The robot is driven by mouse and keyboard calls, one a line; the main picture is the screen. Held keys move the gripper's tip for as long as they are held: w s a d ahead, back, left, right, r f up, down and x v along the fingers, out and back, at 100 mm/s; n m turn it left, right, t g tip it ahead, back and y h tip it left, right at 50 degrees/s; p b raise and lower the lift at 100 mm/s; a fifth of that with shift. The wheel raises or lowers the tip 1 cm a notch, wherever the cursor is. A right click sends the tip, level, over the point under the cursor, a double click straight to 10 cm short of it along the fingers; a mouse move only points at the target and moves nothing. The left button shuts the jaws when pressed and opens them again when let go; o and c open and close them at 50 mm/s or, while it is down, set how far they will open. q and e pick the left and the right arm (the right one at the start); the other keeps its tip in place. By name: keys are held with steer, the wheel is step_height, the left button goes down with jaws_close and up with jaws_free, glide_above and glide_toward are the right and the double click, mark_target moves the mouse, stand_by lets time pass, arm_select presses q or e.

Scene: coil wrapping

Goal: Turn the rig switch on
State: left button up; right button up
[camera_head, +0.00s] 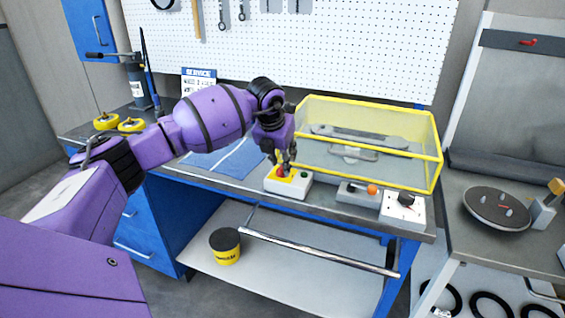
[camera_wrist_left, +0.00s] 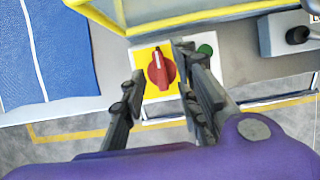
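A white switch box (camera_head: 298,188) sits at the front edge of the workbench. It carries a red rotary knob (camera_wrist_left: 161,68) on a yellow plate and a green button (camera_wrist_left: 205,50) beside it. A white line on the knob points almost straight up in the left wrist view. My left gripper (camera_head: 285,163) is just above the box, pointing down. Its two fingers are apart, one on each side of the red knob in the left wrist view. I cannot tell whether either finger touches the knob. My right gripper is not in view.
A yellow-edged transparent case (camera_head: 370,143) stands just behind the switch box. A grey box with an orange button (camera_head: 357,192) and a white box with a black knob (camera_head: 403,208) stand to the right. A blue mat (camera_head: 228,160) lies to the left.

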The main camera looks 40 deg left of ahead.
arm_select(q)
steer(key=shift+w+f, duration=0.2)
steer(key=shift+f, duration=0.45)
jaws_close()
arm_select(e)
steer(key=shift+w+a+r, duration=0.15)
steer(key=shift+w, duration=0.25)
